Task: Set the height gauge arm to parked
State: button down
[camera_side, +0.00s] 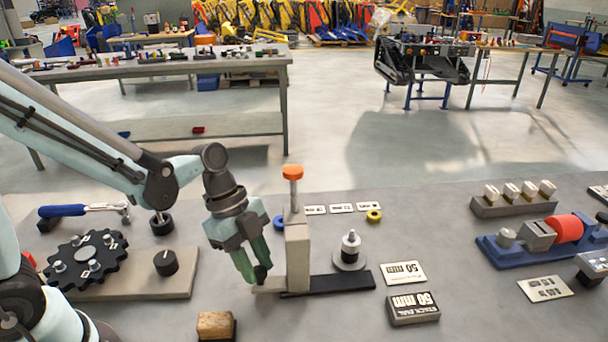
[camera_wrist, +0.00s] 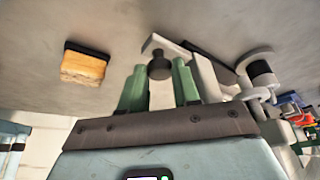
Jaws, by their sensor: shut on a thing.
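The height gauge is a beige upright column (camera_side: 298,258) with an orange knob (camera_side: 292,172) on top. Its pale arm (camera_side: 268,286) sticks out to the left, low by the column's foot; it shows in the wrist view (camera_wrist: 160,42) too. A dark strip (camera_side: 335,281) extends right from the column along the bench. My gripper (camera_side: 256,277) is just left of the column, pointing down. In the wrist view, its green fingers (camera_wrist: 160,80) are shut on a dark round knob (camera_wrist: 160,66) by the pale arm. The fingers partly hide the knob in the side view.
A wood-and-black brush-like block (camera_side: 216,325) lies in front of my gripper. A black dial plate (camera_side: 88,258) is to the left. Small labels (camera_side: 341,208) lie behind.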

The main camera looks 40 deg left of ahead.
jog(key=shift+s+a, duration=0.2)
jog(key=c, duration=0.8)
grip_release()
jog(key=shift+d, duration=0.1)
jog(key=v, duration=1.2)
jog(key=shift+r, duration=0.1)
jog(key=a+n+t+y, duration=0.1)
jog(key=n+t, duration=0.1)
jog(key=n, duration=0.4)
jog(key=a+f+n+t+y, duration=0.1)
jog(key=n+t+y, duration=0.1)
jog(key=n, duration=0.4)
jog(key=s+a+n+t+y, duration=0.1)
jog(key=n+t, duration=0.2)
jog(key=n, duration=0.3)
jog(key=shift+a+f+y, duration=0.25)
jog(key=shift+f+y, duration=0.05)
jog(key=shift+f, duration=0.05)
